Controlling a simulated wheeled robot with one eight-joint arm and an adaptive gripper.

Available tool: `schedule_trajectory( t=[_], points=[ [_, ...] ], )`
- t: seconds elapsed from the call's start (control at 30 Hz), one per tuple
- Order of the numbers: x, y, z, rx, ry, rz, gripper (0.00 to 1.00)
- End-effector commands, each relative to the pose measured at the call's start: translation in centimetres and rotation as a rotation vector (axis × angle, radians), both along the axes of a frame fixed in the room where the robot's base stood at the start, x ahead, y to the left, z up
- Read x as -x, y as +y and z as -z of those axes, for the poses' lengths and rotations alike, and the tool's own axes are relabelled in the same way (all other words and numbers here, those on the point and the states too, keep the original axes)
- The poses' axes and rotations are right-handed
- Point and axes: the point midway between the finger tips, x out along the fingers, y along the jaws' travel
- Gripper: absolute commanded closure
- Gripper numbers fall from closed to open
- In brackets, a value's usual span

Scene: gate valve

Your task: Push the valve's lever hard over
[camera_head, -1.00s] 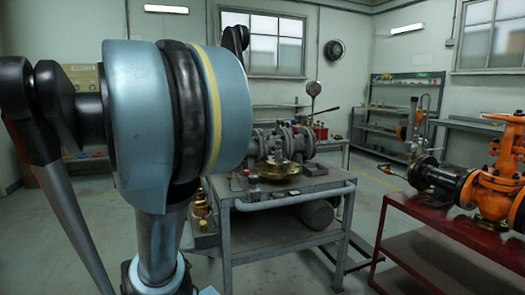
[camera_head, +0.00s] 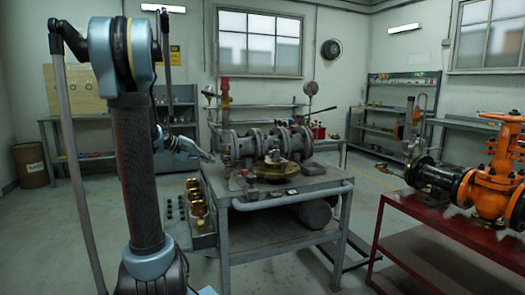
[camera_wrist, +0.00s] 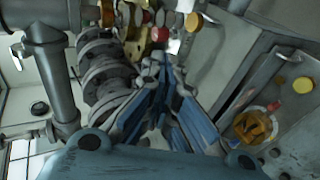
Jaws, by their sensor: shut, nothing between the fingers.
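A grey flanged pipe-and-valve assembly (camera_head: 262,142) lies across a metal workbench in the head view. A red upright part (camera_head: 225,92) rises at its left end, and a thin dark bar (camera_head: 325,110) sticks out at its right. I cannot tell for sure which part is the lever. My gripper (camera_head: 208,157) is at the left end of the assembly, with its fingers pointing right. In the wrist view my gripper (camera_wrist: 160,70) is shut and empty. Beyond its tips are the grey flanges (camera_wrist: 102,70) and red and yellow parts (camera_wrist: 137,45); contact is unclear.
The workbench (camera_head: 285,190) carries a brass dish (camera_head: 272,170) at its front. Brass fittings (camera_head: 195,200) stand on a lower box at its left. Floor between the benches is mostly clear.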

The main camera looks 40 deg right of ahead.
Motion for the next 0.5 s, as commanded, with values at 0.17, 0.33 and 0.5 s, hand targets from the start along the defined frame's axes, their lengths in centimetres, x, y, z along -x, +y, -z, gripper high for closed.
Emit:
schedule_trajectory(
  t=[0.17,0.33,0.5],
  points=[
    [-1.6,-5.3,-0.7,0.115,0.054,0.06,1.0],
    [-2.6,-10.0,-1.2,0.224,0.11,0.114,1.0],
    [-3.2,-14.3,-1.2,0.328,0.169,0.167,1.0]
  ],
)
